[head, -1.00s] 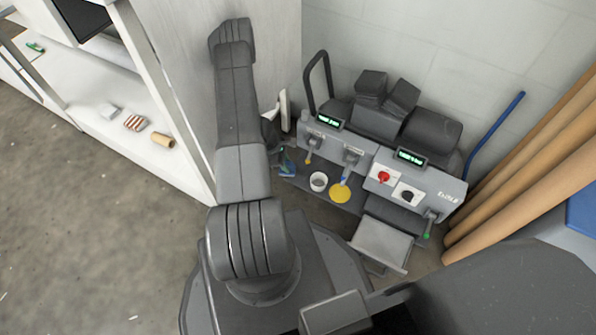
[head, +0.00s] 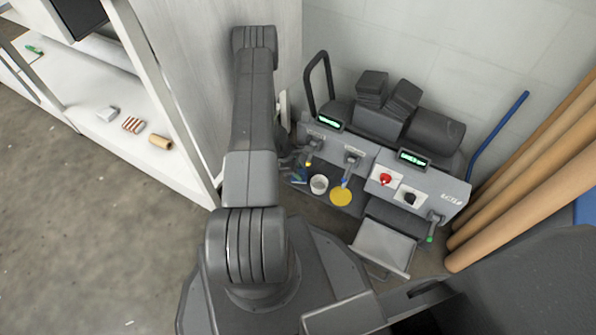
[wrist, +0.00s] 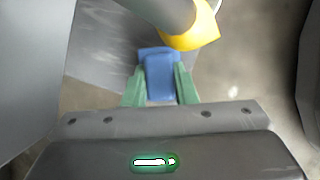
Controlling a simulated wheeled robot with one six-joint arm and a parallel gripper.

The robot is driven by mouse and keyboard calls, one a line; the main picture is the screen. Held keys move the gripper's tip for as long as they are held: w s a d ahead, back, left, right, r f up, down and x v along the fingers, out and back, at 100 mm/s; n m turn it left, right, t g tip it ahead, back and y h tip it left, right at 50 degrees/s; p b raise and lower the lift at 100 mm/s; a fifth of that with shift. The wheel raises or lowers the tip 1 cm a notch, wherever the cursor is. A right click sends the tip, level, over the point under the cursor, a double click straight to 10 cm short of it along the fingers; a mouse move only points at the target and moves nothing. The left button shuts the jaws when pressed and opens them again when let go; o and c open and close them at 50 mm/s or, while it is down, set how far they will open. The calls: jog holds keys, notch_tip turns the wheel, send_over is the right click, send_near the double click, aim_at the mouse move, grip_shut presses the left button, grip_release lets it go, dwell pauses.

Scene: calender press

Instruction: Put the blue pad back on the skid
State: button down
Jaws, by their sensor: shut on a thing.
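My gripper (wrist: 160,78) has green fingers shut on the blue pad (wrist: 160,72) in the wrist view. The pad sticks out beyond the fingertips, just below a yellow tip (wrist: 195,30) on a pale grey rod. Whether pad and tip touch, I cannot tell. In the head view, a small patch of blue (head: 299,176) shows at the left end of the grey press (head: 365,150), by my gripper, which is mostly hidden behind my arm. I cannot tell which part is the skid.
A white cup (head: 319,184) and a yellow disc (head: 341,196) are on the press's low shelf. The press also has a red knob (head: 385,180). Tan rolls (head: 530,170) lean at right. A white shelf unit (head: 100,125) stands at left, with open floor before it.

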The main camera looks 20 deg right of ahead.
jog(key=shift+f+b, duration=0.35)
jog(key=shift+b, duration=0.15)
jog(key=shift+f, duration=0.1)
jog(key=c, duration=1.2)
grip_release()
jog(key=shift+o, duration=0.2)
jog(key=shift+r+p, duration=0.35)
jog(key=shift+p, duration=0.45)
jog(key=p+v, duration=0.4)
jog(key=v, duration=0.9)
jog(key=shift+s+r+p, duration=0.15)
jog(key=shift+r+p, duration=0.25)
jog(key=shift+r, duration=0.05)
jog(key=shift+d, duration=0.1)
